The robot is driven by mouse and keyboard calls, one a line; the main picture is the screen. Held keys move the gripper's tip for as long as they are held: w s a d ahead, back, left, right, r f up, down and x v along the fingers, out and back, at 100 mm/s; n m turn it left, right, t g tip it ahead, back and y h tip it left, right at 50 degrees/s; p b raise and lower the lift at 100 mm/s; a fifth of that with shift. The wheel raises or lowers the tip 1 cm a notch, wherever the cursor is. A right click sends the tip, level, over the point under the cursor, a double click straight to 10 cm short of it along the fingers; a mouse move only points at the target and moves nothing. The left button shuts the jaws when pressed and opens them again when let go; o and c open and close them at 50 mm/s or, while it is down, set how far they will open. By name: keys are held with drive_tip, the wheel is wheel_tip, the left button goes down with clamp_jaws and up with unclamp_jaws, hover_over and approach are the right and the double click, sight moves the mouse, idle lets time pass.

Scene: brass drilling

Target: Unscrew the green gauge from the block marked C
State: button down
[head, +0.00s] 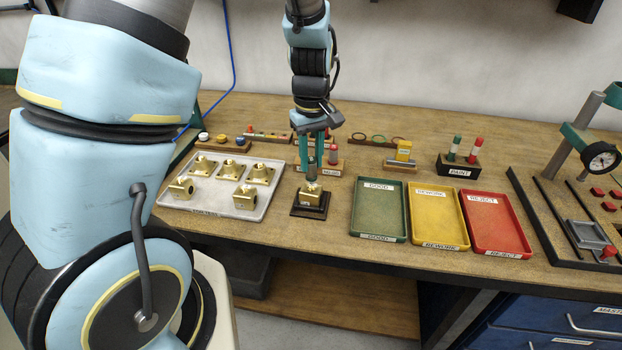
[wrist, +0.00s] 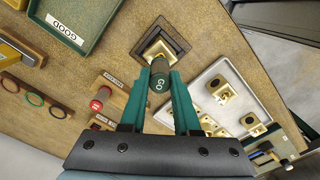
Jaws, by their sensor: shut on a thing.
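The green gauge (wrist: 160,82), lettered GO, stands upright over a brass block (wrist: 160,50) in a dark square holder (head: 297,212). The block also shows in the head view (head: 312,198). My gripper (wrist: 160,70) is shut on the gauge, one green finger on each side. In the head view my gripper (head: 312,172) points straight down over the block. The gauge's lower end meets the top of the block; how deep it sits in the hole is hidden. I cannot read a letter C on this block.
A grey tray (head: 205,205) with several brass blocks lies just left of the holder. Green (head: 379,220), yellow (head: 437,230) and red (head: 495,235) trays lie to the right. A wooden stand with a red gauge (head: 333,154) is close behind my gripper. A press stands far right.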

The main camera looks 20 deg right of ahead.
drive_tip(key=shift+r, duration=1)
drive_tip(key=shift+r, duration=0.4)
